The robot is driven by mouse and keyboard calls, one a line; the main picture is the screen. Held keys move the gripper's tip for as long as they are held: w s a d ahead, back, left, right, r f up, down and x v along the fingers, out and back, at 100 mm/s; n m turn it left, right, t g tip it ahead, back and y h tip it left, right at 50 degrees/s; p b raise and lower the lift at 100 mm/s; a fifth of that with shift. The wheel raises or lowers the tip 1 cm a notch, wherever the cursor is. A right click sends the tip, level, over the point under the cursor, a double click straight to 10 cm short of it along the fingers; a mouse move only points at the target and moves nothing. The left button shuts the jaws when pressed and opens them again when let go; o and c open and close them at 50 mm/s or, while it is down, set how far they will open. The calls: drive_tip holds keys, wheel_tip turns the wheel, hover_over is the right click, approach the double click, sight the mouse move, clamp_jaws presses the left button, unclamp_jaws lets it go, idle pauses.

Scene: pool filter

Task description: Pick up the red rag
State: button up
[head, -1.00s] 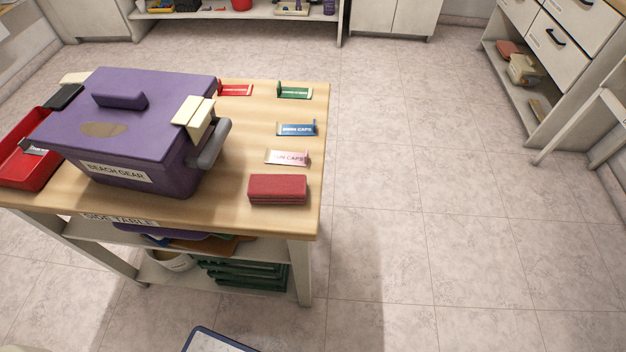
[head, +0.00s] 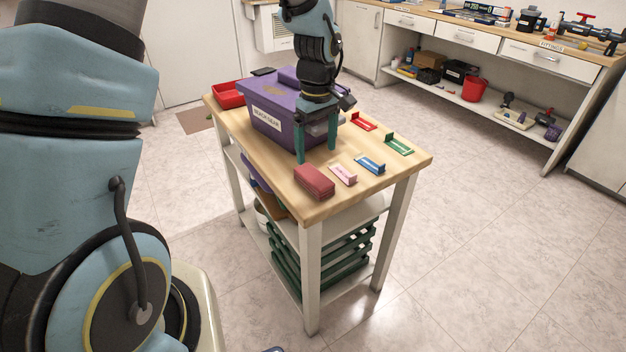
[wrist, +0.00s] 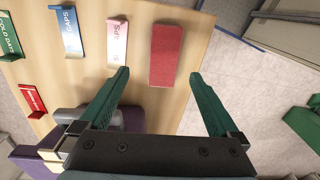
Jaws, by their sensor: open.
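The red rag (head: 314,181) is a folded, block-like stack lying flat near the front corner of the wooden side table (head: 262,160). In the wrist view the rag (wrist: 162,56) lies ahead of the fingertips, between their lines and nearer the left finger. My gripper (head: 317,158) points down above the table, beside the purple bin and behind the rag. Its green fingers are wide apart and empty, as the wrist view (wrist: 158,74) also shows. No contact with the rag shows.
The purple "BEACH GEAR" bin (head: 268,118) stands close to my gripper. Pink (head: 343,175), blue (head: 370,165), red (head: 364,122) and green (head: 400,145) label holders stand on the table. A red tray (head: 228,95) is at the far left. Green crates (head: 325,262) are below.

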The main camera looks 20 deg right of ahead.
sight(314, 176)
drive_tip(key=f, duration=0.2)
drive_tip(key=shift+s+f, duration=0.3)
drive_tip(key=shift+s, duration=0.1)
drive_tip(key=shift+w+a+f+p, duration=0.1)
drive_tip(key=shift+f+p, duration=0.3)
drive_tip(key=shift+f, duration=0.6)
drive_tip(key=shift+w+a+f+p, duration=0.15)
drive_tip(key=shift+f+p, duration=0.25)
drive_tip(key=shift+f, duration=0.65)
drive_tip(key=shift+w+a+f+p, duration=0.1)
drive_tip(key=shift+f+p, duration=0.3)
drive_tip(key=shift+f, duration=0.6)
drive_tip(key=c, duration=1.4)
